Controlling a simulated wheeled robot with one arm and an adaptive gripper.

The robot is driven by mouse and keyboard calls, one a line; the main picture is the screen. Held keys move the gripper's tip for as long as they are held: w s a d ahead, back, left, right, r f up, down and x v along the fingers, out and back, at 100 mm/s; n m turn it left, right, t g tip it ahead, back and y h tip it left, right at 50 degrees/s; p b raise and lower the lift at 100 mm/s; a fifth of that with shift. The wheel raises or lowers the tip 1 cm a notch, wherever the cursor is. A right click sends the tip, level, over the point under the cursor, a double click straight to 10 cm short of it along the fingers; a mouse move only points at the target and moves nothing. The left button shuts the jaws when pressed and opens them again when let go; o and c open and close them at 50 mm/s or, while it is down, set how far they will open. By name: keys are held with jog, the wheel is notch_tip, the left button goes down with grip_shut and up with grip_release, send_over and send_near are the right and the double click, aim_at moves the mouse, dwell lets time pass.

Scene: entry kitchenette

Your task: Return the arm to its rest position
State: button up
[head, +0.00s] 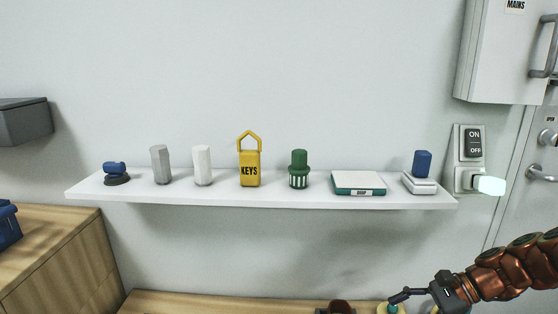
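My arm, with copper-coloured segments, reaches in from the right edge at the lower right. My gripper (403,297) is at its dark end, pointing left, low in the picture and below the right part of the shelf. It is apart from the shelf and the things on it. The fingers are small and seen from the side, so I cannot tell whether they are open or shut. A small teal-topped thing (391,308) shows just below the fingertips; I cannot tell whether they touch.
A white wall shelf (215,199) bears several things, among them a yellow KEYS tag (250,170) and a green-and-white box (358,183). A switch panel (468,150) with a glowing lever is above my arm. A wooden counter (200,303) runs along the bottom.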

jog(key=s+a+r+n+g+h+p, duration=0.45)
jog(key=s+a+r+n+p, duration=0.35)
jog(key=s+a+r+p, duration=0.45)
jog(key=s+d+r+n+t+h+p, duration=0.1)
jog(key=s+r+n+h+p, duration=0.5)
jog(key=s+r+p, duration=0.4)
notch_tip(320, 180, up, 2)
jog(key=shift+s+d+r+n, duration=0.25)
jog(key=shift+s+n, duration=0.45)
jog(key=shift+s, duration=0.35)
jog(key=shift+h, duration=0.25)
